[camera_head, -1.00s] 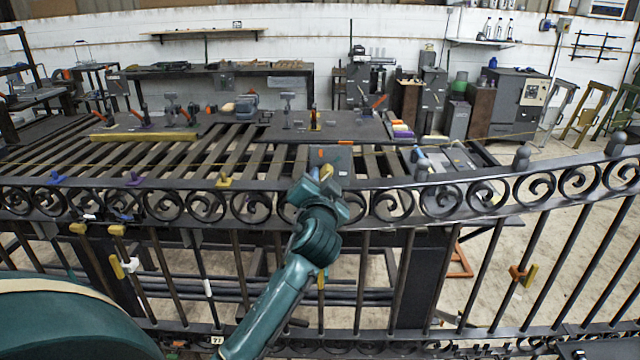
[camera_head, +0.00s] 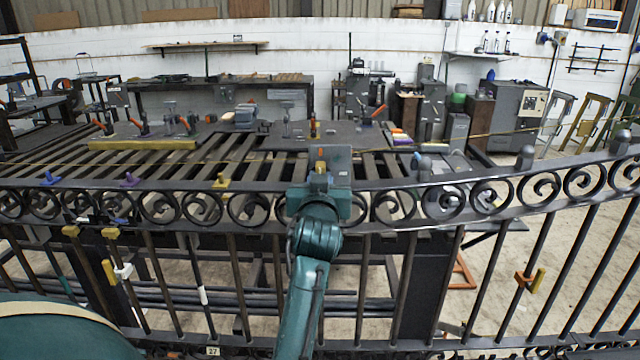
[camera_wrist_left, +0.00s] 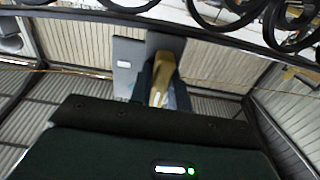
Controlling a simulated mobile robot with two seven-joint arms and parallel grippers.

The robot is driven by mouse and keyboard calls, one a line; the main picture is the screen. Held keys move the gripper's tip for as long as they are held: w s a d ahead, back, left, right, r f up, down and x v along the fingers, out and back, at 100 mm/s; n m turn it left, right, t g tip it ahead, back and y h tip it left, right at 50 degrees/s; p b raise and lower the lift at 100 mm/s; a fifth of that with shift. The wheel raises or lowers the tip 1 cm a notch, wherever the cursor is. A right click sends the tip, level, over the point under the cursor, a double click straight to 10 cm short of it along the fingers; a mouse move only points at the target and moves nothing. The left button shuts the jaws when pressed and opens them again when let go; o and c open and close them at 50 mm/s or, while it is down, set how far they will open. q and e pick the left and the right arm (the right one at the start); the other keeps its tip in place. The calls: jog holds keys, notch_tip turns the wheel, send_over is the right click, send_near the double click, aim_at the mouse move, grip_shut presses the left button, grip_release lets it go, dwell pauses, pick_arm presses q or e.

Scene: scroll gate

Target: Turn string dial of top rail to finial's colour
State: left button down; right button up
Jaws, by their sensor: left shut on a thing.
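My left gripper (camera_head: 320,184) is at the top rail (camera_head: 395,184) of the dark scroll gate, shut on a small yellow-tan piece, probably the string dial (camera_head: 319,168). A grey plate (camera_head: 338,158) stands behind that piece. In the left wrist view the yellow-tan piece (camera_wrist_left: 158,92) sits between the dark fingers, with the grey plate (camera_wrist_left: 127,60) behind it. The gripper hides most of the dial, so its setting cannot be read. My right gripper is not in view.
Blue (camera_head: 49,179), purple (camera_head: 129,180) and yellow (camera_head: 221,181) clips sit along the rail to the left. A thin yellow string (camera_head: 75,165) runs behind the gate. A slatted bench (camera_head: 215,160) stands behind it.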

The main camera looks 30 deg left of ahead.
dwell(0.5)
pick_arm(q)
jog(key=c, duration=1.3)
grip_release()
